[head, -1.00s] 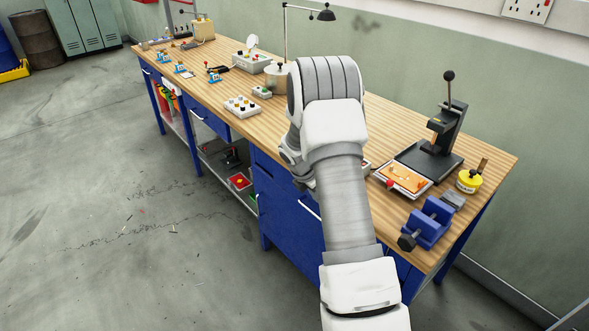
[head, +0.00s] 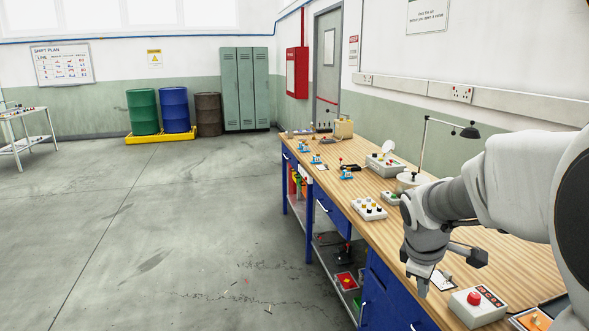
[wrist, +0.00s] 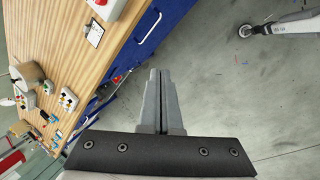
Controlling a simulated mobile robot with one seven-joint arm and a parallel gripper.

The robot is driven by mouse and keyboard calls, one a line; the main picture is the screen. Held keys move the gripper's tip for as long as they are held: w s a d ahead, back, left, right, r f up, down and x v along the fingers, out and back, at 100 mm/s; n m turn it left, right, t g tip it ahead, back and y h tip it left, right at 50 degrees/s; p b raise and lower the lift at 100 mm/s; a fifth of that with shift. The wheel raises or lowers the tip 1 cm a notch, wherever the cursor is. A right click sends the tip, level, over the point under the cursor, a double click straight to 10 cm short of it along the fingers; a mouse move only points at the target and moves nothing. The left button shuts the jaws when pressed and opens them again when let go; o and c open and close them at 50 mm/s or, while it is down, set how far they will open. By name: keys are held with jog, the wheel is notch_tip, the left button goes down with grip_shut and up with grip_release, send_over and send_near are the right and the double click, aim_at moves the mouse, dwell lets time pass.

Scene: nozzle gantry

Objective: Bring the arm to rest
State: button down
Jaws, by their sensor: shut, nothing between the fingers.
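My gripper (head: 432,283) hangs at the end of my arm at the right of the head view, near the front edge of the wooden workbench (head: 400,228). In the wrist view my gripper (wrist: 158,75) has its two grey fingers together, with nothing between them. The fingers point over the grey floor (wrist: 205,100), just off the bench's blue front. My arm is bent and reaches in from the right of the head view.
Close to my gripper on the bench are a control box with a red button (head: 474,300) and a small clipboard (head: 441,279). A button box (head: 369,208) and a lamp (head: 446,127) stand farther along. The floor at left (head: 150,240) is clear.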

jog(key=s+a+r+m+y, duration=0.1)
jog(key=s+a+r+m, duration=0.1)
jog(key=s, duration=0.4)
jog(key=s+a+r+m+t+y, duration=0.1)
jog(key=s+a+r+m, duration=0.1)
jog(key=s+a+m, duration=0.2)
jog(key=s+a+r+m+t+y, duration=0.1)
jog(key=s+a+m, duration=0.3)
jog(key=s, duration=0.5)
jog(key=shift+s+a+r, duration=0.3)
jog(key=shift+a+r, duration=0.35)
jog(key=shift+r, duration=0.15)
jog(key=shift+d, duration=0.1)
